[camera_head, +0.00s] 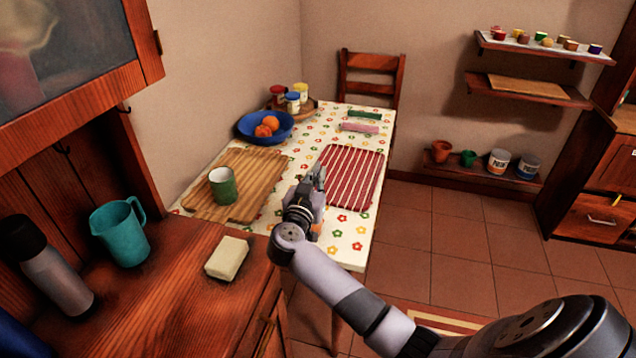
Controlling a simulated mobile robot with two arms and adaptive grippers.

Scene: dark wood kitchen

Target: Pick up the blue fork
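I cannot make out a blue fork anywhere in this view. My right gripper (319,177) is over the table (350,226), near the left edge of the red-and-white striped cloth (352,176). It points away from me, and I cannot tell whether its fingers are open or shut. The gripper and wrist hide part of the table and cloth edge. I see nothing clearly held in it. My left gripper is not in view.
A cutting board (264,166) carries a green cup (222,187). A blue fruit bowl (284,131) and jars (293,103) stand behind. On the wooden counter (185,305) are a teal pitcher (122,236), a pale block (227,258) and a flask (52,272).

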